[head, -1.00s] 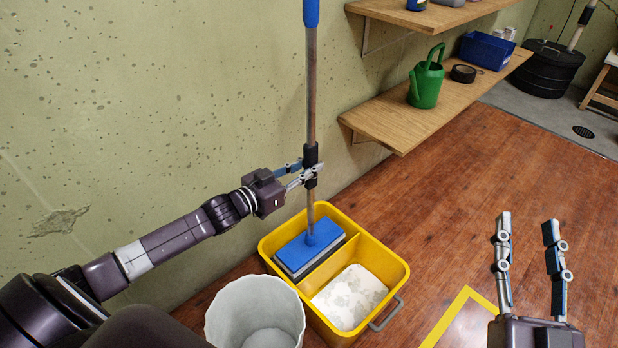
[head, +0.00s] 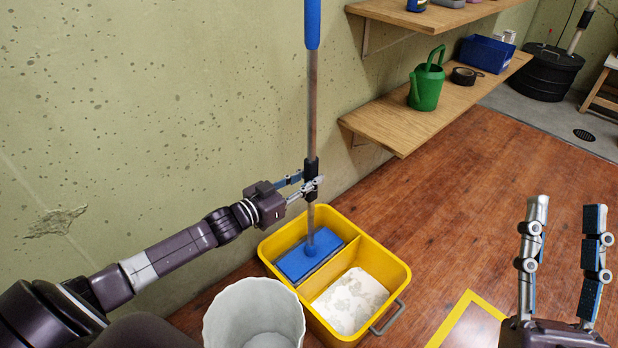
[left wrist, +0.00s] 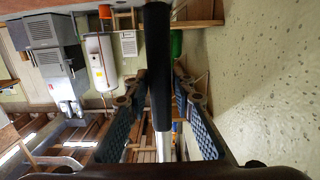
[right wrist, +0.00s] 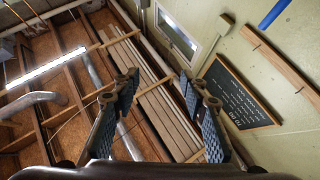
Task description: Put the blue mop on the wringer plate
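The blue mop (head: 308,257) is upright, its flat blue head in the rear left compartment of the yellow bucket (head: 390,258). The mop's pole rises to a blue handle. My left gripper (head: 312,184) is shut on the pole's black grip, above the bucket. That black grip (left wrist: 159,65) runs between the left fingers in the left wrist view. The mop head hides what lies below it; I cannot tell whether it touches a wringer plate. The bucket's other compartment shows a whitish, mottled surface. My right gripper (head: 565,215) is open and empty at the right.
A white bin (head: 254,312) stands in front of the bucket. Wall shelves (head: 400,128) at the back hold a green watering can (head: 427,84), black tape and a blue basket (head: 486,53). A yellow floor outline (head: 460,312) lies right of the bucket. The wooden floor beyond is clear.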

